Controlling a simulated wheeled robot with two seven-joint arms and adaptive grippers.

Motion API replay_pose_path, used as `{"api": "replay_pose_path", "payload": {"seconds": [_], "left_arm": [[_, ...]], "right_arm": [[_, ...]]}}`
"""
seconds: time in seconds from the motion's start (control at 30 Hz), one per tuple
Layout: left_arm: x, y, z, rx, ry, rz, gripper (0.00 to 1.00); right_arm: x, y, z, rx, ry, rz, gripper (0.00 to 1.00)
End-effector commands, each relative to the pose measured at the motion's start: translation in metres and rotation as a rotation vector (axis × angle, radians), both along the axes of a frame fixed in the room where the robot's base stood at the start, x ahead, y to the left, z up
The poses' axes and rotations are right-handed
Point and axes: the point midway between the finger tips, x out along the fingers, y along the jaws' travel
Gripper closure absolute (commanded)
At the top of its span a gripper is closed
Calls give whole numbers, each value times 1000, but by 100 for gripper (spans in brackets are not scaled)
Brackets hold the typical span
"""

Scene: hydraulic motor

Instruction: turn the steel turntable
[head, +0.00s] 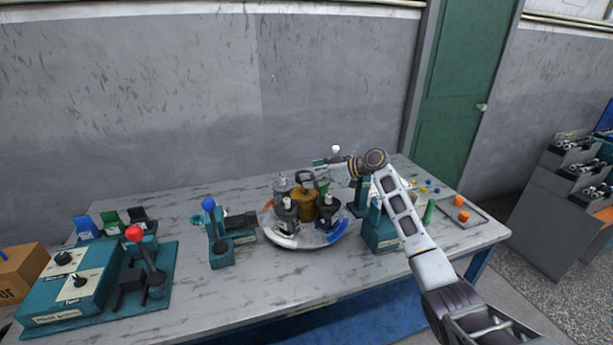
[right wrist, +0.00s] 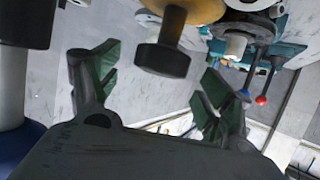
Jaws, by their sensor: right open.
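The steel turntable (head: 298,242) is a round, low disc near the middle of the workbench. It carries several grey and black motor parts, with a brass-coloured body (head: 304,203) at its centre. My right arm reaches in from the right, and its gripper (head: 324,172) is above the back of the turntable. In the right wrist view my gripper (right wrist: 160,70) is open, with green pads apart. A dark knob (right wrist: 163,60) under a yellow part (right wrist: 190,10) shows between the fingers; I cannot tell whether they touch it. My left gripper is out of view.
A blue-knobbed lever (head: 209,204) stands left of the turntable, and a teal control box (head: 75,285) with a red-knobbed lever (head: 134,233) is further left. A teal block (head: 380,235) is close on the right. A tray (head: 470,215) with orange parts lies at the right end.

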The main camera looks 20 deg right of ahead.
Motion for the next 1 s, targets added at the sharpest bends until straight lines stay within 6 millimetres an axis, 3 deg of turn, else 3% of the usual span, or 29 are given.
{"api": "replay_pose_path", "payload": {"seconds": [0.33,1.0], "left_arm": [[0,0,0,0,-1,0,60],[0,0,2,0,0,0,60]], "right_arm": [[-20,-24,13,-1,1,0,21],[-21,-26,15,-2,-1,-5,21]]}}
